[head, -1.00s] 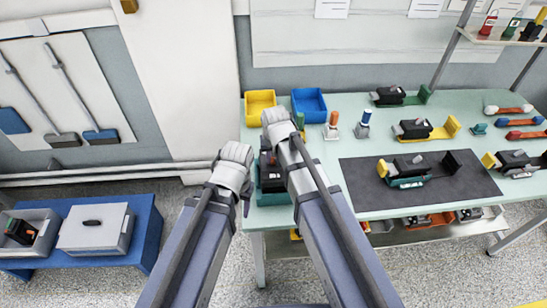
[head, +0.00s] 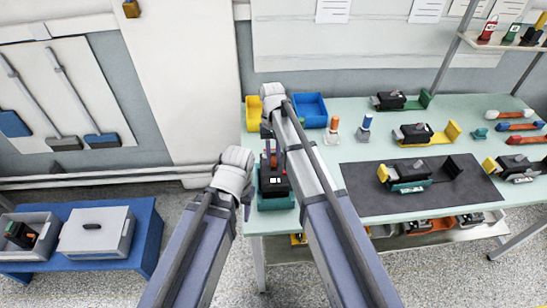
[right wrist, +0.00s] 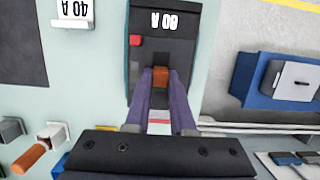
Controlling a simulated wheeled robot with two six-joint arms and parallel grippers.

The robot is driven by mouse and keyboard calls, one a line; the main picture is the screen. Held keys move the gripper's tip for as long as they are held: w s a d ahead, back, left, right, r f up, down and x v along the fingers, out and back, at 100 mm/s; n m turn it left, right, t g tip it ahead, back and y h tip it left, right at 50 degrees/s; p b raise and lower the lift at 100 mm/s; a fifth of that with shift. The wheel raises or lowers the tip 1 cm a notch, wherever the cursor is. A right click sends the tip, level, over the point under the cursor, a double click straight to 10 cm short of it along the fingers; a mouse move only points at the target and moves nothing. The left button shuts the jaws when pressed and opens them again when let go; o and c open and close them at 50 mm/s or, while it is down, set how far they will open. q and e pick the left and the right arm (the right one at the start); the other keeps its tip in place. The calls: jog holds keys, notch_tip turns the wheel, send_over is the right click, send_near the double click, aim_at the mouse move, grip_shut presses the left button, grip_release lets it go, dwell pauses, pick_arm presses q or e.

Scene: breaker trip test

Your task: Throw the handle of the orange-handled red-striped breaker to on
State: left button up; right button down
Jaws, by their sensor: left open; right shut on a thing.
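The black breaker (head: 275,188) with the orange handle stands on a teal base at the table's left end. In the right wrist view the breaker (right wrist: 178,50) has a red square and an upside-down rating label. A red-and-white stripe (right wrist: 160,121) shows between my fingers. My right gripper (right wrist: 160,80) is shut on the orange-brown handle (right wrist: 160,72). In the head view my right gripper (head: 268,138) is above the breaker's far part, partly hidden by my arm. My left gripper (head: 247,209) is open and empty, left of the breaker, mostly hidden by its wrist.
Yellow (head: 254,112) and blue (head: 310,110) bins stand behind. An orange-topped (head: 334,124) and a blue-topped (head: 366,121) item stand to the right. Another breaker (head: 408,172) sits on a dark mat (head: 360,200). A blue bench (head: 148,235) stands at left.

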jog(key=c, duration=0.8)
grip_release()
jog(key=shift+o, duration=0.2)
jog(key=shift+w+r, duration=0.1)
jog(key=p+v, duration=0.7)
jog(key=shift+r+p, duration=0.3)
jog(key=shift+p, duration=0.05)
jog(key=s+f+n+t+b, duration=0.1)
jog(key=s+f+b, duration=0.3)
jog(key=s, duration=0.6)
jog(key=s+f+n+t+h+b, duration=0.1)
jog(key=s+f+n+b, duration=0.1)
jog(key=s, duration=0.9)
notch_tip(320, 180, down, 2)
jog(key=shift+s+f+n+b, duration=0.1)
jog(key=shift+s+n+b, duration=0.25)
jog(key=shift+b, duration=0.55)
